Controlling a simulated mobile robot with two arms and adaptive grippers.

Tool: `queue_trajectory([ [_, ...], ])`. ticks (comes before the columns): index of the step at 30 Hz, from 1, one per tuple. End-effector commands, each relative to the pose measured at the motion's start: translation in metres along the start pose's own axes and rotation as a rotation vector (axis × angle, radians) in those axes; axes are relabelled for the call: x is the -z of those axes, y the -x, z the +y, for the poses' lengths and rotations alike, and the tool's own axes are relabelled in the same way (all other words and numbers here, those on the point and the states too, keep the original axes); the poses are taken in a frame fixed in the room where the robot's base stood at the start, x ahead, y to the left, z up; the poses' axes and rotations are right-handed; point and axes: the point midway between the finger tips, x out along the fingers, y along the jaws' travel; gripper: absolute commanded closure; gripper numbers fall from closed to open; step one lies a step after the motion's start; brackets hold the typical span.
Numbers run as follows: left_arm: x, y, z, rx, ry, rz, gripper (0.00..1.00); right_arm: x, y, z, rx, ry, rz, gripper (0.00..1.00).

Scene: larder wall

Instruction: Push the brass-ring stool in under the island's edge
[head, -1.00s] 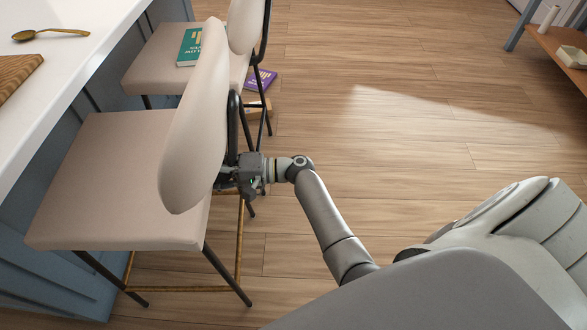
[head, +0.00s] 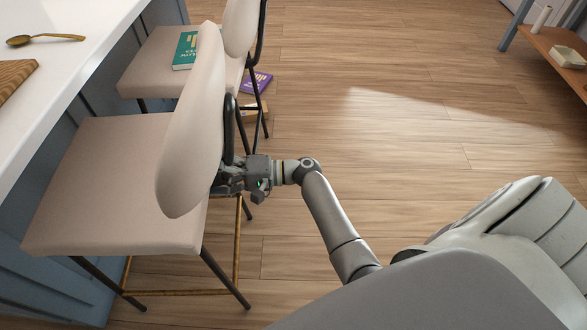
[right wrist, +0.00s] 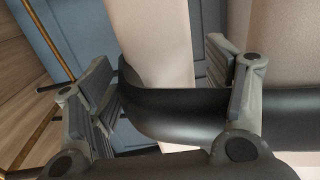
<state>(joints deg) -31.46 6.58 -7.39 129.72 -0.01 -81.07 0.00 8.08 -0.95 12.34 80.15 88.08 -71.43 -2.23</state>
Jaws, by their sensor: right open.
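The near stool (head: 110,180) has a cream seat and back, dark legs and a brass foot ring (head: 170,292). It stands upright on the floor, its seat front close to the island's worktop edge (head: 70,105). My right gripper (head: 224,181) is behind its backrest (head: 190,130), partly hidden by it. In the right wrist view its two fingers (right wrist: 165,80) are apart, with the stool's black back frame (right wrist: 175,112) passing between them. I cannot tell whether they touch it. My left gripper is not in view.
A second cream stool (head: 150,68) stands farther along the island with a green book (head: 184,51) on its seat. A purple book (head: 256,82) lies on the floor beside it. Open floor (head: 400,130) stretches right to a low wooden shelf (head: 560,55).

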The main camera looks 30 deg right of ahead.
Motion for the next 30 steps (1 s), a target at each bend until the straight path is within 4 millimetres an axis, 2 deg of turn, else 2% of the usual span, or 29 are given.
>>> queue_trajectory([
  [6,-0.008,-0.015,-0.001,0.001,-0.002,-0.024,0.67,0.001,0.035,-0.002,0.0,0.003,0.001,0.21],
  [18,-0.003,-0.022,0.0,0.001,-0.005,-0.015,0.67,0.0,0.092,-0.001,0.001,0.003,-0.001,0.21],
  [22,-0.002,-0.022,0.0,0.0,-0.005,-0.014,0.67,0.0,0.1,-0.001,0.001,0.002,-0.002,0.21],
  [30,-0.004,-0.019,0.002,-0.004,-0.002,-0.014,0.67,-0.001,0.1,0.0,-0.003,0.002,-0.004,0.21],
])
